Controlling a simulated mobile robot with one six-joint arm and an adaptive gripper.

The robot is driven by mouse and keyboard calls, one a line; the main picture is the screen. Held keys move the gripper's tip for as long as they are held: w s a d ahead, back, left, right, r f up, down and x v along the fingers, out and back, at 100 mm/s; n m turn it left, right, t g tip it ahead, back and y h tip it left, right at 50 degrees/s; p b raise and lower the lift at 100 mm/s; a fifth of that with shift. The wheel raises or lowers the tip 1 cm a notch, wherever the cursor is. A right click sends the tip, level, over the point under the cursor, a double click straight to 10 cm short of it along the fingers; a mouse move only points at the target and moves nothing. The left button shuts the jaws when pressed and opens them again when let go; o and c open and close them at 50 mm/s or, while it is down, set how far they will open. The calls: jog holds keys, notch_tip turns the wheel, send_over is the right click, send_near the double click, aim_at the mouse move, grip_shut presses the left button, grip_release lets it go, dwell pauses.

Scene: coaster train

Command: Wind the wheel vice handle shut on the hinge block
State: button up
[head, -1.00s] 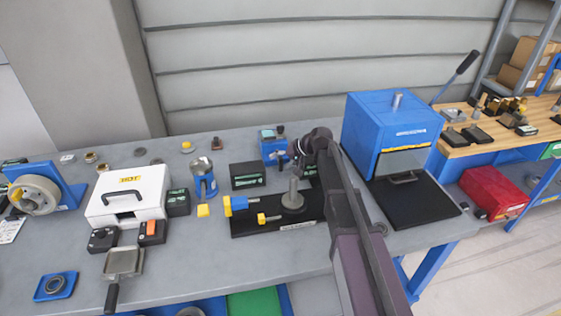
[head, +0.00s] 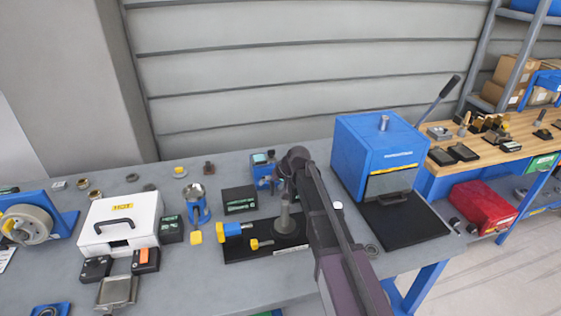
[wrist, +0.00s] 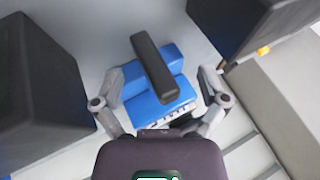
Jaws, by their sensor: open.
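A small blue device (head: 264,172), which looks like the wheel vice, stands at the back of the grey bench in the head view. In the wrist view it seems to be the blue block (wrist: 160,88) with a dark bar handle (wrist: 154,66) across its top. My gripper (wrist: 160,100) is open, with one finger on each side of the blue block; I cannot tell whether they touch it. In the head view my arm partly covers the device's right side. I cannot make out the hinge block or how far the jaws are closed.
Dark boxes stand left (wrist: 38,80) and right (wrist: 235,25) in the wrist view. In the head view a black box (head: 240,200) and a black-based fixture (head: 240,249) stand in front of the device. A large blue machine (head: 375,150) is to the right.

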jog(key=shift+a+n+t+h+p, duration=0.15)
jog(key=shift+h+p, duration=0.15)
jog(key=shift+h, duration=0.4)
jog(key=shift+n+t+h+p, duration=0.15)
jog(key=shift+h+p, duration=0.15)
jog(key=shift+h, duration=0.4)
jog(key=p+v, duration=1.2)
jog(key=v, duration=0.2)
jog(key=shift+f, duration=0.1)
jog(key=c, duration=0.3)
jog(key=shift+s+d, duration=0.25)
jog(key=shift+s, duration=0.05)
jog(key=shift+c, duration=0.8)
jog(key=s+d+f+m+g+h, duration=0.1)
jog(key=s+d+g, duration=0.1)
jog(key=s+d, duration=0.7)
jog(key=s+d+f+m+g+h+b, duration=0.1)
jog(key=s+d+f+h, duration=0.1)
jog(key=s+d, duration=0.7)
jog(key=s, duration=0.3)
jog(key=shift+s+d+m+g, duration=0.2)
jog(key=shift+d+m+g, duration=0.1)
jog(key=shift+m+g, duration=0.1)
